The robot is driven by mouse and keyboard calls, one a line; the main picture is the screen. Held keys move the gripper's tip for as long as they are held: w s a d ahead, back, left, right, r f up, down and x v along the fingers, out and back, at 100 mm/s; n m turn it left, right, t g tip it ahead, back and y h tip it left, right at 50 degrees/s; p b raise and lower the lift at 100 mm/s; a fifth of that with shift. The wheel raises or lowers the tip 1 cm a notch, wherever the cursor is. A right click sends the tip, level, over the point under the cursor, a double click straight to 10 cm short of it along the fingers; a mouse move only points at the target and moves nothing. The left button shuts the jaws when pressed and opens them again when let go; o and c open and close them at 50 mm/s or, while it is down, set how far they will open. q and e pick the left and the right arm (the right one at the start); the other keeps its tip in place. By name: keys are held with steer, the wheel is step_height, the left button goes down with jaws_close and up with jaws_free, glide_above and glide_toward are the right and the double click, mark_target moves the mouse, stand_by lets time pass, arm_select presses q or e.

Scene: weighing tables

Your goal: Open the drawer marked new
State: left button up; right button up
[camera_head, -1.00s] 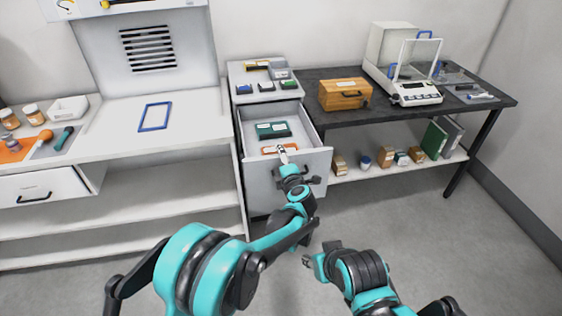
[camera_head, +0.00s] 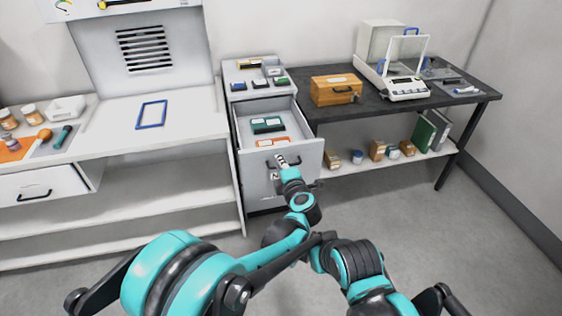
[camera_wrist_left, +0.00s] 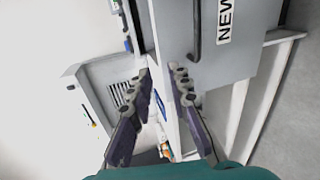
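The drawer (camera_head: 309,156) marked NEW stands pulled out of the grey cabinet. Its label shows in the left wrist view (camera_wrist_left: 226,18), beside the dark bar handle (camera_wrist_left: 196,30). In the head view the handle (camera_head: 271,164) is partly hidden by my left gripper (camera_head: 283,160), which is in front of the drawer face. In the left wrist view the left gripper's two fingers (camera_wrist_left: 161,72) are spread apart with nothing between them, and the handle lies outside them. My right gripper is mostly hidden behind my left arm in the head view.
The open drawer holds a green box (camera_head: 267,125) and an orange item (camera_head: 272,142). To the right, a dark table (camera_head: 390,107) bears a wooden box (camera_head: 336,90) and a balance (camera_head: 405,88). A white bench (camera_head: 185,128) is at left. Floor in front is clear.

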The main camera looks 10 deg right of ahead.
arm_select(q)
steer(key=shift+s+d+f, duration=0.1)
steer(key=shift+s+d, duration=0.15)
steer(key=shift+d, duration=0.05)
arm_select(e)
steer(key=shift+w, duration=0.35)
steer(key=shift+w+r, duration=0.1)
